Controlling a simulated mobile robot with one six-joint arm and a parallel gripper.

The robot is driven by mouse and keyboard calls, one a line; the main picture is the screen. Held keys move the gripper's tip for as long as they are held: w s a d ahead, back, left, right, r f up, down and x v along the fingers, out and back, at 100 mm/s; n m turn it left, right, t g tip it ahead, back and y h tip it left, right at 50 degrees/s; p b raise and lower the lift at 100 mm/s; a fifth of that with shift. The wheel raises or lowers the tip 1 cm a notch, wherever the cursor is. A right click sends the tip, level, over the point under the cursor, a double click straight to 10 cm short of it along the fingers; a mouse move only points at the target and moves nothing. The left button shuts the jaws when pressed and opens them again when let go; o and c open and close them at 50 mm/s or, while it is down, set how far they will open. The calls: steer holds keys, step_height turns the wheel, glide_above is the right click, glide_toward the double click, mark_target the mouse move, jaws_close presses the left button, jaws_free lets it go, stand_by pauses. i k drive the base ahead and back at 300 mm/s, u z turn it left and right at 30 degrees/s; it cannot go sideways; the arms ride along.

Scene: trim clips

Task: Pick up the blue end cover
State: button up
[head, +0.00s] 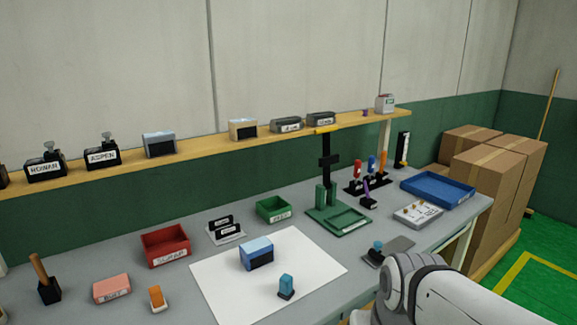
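Two blue things are on the white sheet (215,285) on the table. A small upright blue piece with a dark base (286,284) stands near the sheet's front and looks most like the blue end cover, though I cannot tell for sure. A larger blue block with a dark front face (257,250) sits behind it to the left. Both rest free, apart from each other. My white and grey arm shows at the lower right; my gripper is out of view.
A small orange piece (156,297), a pink block (112,288) and a red bin (166,246) lie left of the sheet. A green bin (273,209), a green press-like stand (327,180) and a blue tray (437,188) stand behind. A wooden shelf (210,147) runs above the table.

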mark_target(254, 254)
steer(key=u, duration=2.65)
steer(key=k, duration=0.85)
steer(key=z, duration=1.5)
steer(key=i, duration=1)
